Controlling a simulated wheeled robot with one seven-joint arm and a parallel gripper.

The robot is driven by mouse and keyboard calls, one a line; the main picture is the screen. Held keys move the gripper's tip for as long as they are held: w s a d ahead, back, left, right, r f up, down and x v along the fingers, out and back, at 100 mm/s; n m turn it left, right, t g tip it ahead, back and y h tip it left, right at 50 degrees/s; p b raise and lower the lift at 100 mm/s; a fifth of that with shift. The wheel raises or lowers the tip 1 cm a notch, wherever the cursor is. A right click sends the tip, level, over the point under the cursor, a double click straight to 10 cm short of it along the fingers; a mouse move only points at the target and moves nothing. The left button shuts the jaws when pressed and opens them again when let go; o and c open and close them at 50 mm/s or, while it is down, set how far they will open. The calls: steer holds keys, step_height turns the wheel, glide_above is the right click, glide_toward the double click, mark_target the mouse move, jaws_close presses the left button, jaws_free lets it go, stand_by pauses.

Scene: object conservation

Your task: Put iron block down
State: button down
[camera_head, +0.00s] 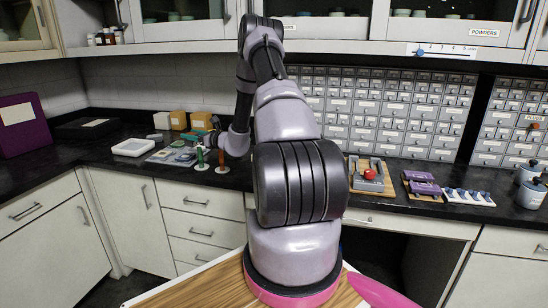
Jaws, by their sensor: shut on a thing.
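My gripper (212,138) is at the far end of my arm, over the back counter left of the picture's middle. It is small and dark here and points down and left. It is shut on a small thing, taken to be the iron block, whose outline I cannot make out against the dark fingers. Flat grey pieces (178,156) lie on the counter just left of my gripper. I cannot tell the gap between the held thing and the counter.
A green upright piece (200,157) and a brown one (222,162) stand close to my gripper. A white tray (133,147) and yellow-brown boxes (190,121) are to the left. Dark counter (100,160) is bare at the left front.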

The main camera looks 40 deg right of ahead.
steer(key=w+d+f+n+g+y, duration=0.2)
steer(key=w+d+y, duration=0.1)
steer(key=d, duration=0.8)
steer(key=f, duration=0.5)
steer(key=shift+s+d, duration=0.15)
steer(key=shift+d, duration=0.1)
steer(key=shift+f, duration=2.35)
steer(key=shift+f, duration=0.1)
steer(key=shift+c, duration=1)
jaws_free()
steer(key=shift+f, duration=0.15)
